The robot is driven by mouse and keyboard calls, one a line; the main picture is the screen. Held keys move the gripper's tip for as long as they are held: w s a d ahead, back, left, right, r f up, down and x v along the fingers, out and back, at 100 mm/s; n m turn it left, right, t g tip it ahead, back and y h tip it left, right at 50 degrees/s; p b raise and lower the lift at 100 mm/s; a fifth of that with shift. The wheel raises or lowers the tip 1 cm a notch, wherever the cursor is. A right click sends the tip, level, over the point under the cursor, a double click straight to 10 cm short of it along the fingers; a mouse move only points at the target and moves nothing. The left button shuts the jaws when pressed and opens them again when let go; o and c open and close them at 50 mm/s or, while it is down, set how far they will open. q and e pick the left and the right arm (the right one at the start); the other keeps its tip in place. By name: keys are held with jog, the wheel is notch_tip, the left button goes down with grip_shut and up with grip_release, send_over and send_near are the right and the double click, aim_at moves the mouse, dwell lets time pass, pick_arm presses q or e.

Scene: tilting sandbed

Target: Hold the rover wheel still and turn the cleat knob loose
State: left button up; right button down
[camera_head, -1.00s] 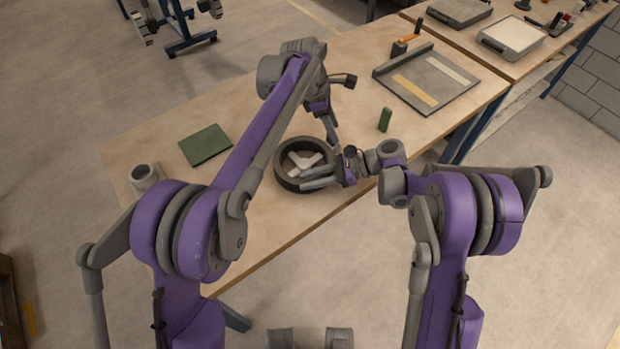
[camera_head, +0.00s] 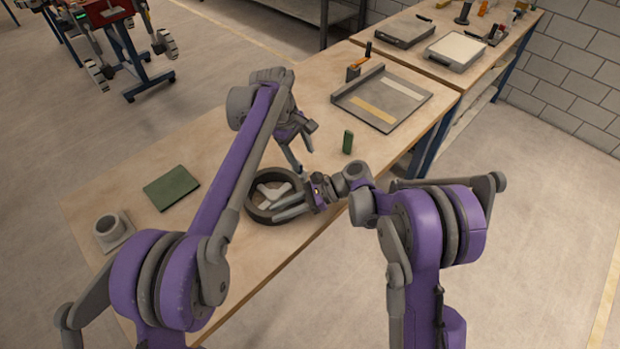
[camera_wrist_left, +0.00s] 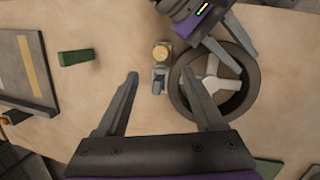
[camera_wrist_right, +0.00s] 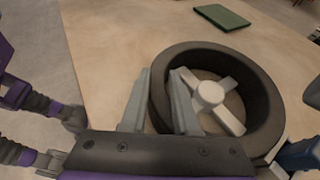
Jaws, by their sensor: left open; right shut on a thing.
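The rover wheel (camera_head: 249,207), a dark ring with pale spokes, lies flat on the bench; it also shows in the left wrist view (camera_wrist_left: 249,99) and right wrist view (camera_wrist_right: 266,88). My right gripper (camera_head: 279,211) is shut on the wheel's rim, one finger inside the ring, one outside (camera_wrist_right: 162,74). A brass-coloured round knob (camera_wrist_left: 161,52) tops a small grey cleat (camera_wrist_left: 159,82) beside the wheel. My left gripper (camera_wrist_left: 159,76) is open and empty above it, the cleat showing between its fingers. In the head view the left arm and gripper hide the knob.
A green block (camera_head: 348,142) stands right of my left gripper. A grey tray (camera_head: 417,107) lies farther back. A green pad (camera_head: 171,187) and a grey round holder (camera_head: 108,229) are on the left. The bench's near edge runs close to the wheel.

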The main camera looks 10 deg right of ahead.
pick_arm(q)
jog(key=d+f+m+y, duration=0.1)
jog(key=f+m, duration=0.2)
jog(key=m, duration=0.6)
jog(key=d+f+m+y, duration=0.1)
jog(key=f+m, duration=0.2)
jog(key=m, duration=0.6)
jog(key=d+f+m+y, duration=0.1)
jog(key=f+m, duration=0.2)
jog(key=m, duration=0.6)
jog(key=shift+s+f+m, duration=0.2)
jog(key=shift+f+m, duration=0.05)
jog(key=shift+m, duration=0.05)
jog(key=shift+d, duration=0.1)
grip_shut()
